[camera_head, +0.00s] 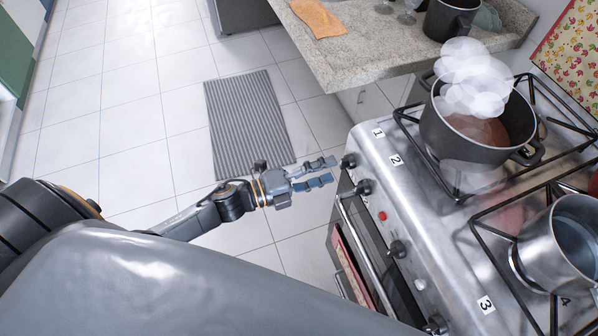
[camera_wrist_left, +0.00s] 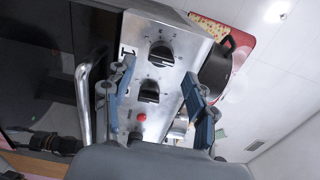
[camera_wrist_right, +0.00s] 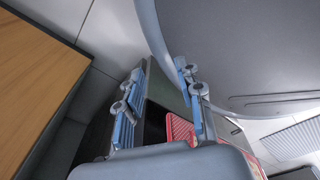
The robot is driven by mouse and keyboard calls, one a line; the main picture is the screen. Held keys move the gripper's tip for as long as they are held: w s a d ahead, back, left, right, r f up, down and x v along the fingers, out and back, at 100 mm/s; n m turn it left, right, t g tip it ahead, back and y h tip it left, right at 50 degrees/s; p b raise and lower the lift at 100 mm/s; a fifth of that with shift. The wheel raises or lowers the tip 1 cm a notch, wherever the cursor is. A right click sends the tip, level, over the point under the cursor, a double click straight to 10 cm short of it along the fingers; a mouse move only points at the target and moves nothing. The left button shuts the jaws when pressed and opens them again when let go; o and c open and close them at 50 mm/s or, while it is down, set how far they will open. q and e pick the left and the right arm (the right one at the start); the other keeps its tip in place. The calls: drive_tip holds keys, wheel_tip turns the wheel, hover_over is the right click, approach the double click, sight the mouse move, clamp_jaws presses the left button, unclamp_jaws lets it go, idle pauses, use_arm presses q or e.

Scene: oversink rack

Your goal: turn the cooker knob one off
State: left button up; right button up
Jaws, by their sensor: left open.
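Cooker knob one (camera_head: 348,160) is a dark knob on the sloped front panel of the steel cooker, nearest the label "1" (camera_head: 378,133). In the left wrist view it is the upper dark knob (camera_wrist_left: 160,52). My left gripper (camera_head: 328,170) is open and empty, just in front of the panel, with its fingertips near knobs one and two. It appears apart from both. In the left wrist view the second knob (camera_wrist_left: 150,90) shows between the fingers (camera_wrist_left: 157,80). My right gripper (camera_wrist_right: 160,75) shows only in its own wrist view, open and empty.
Knob two (camera_head: 363,187), a red button (camera_head: 382,216) and further knobs (camera_head: 398,249) line the panel. The oven handle (camera_head: 365,250) runs below. A steaming dark pot (camera_head: 455,135) and a steel pot (camera_head: 560,250) stand on the burners. A stone counter (camera_head: 365,55) is behind.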

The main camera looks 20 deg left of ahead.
use_arm(q)
drive_tip(key=v, duration=0.8)
drive_tip(key=shift+s, duration=0.15)
drive_tip(key=shift+a, duration=0.1)
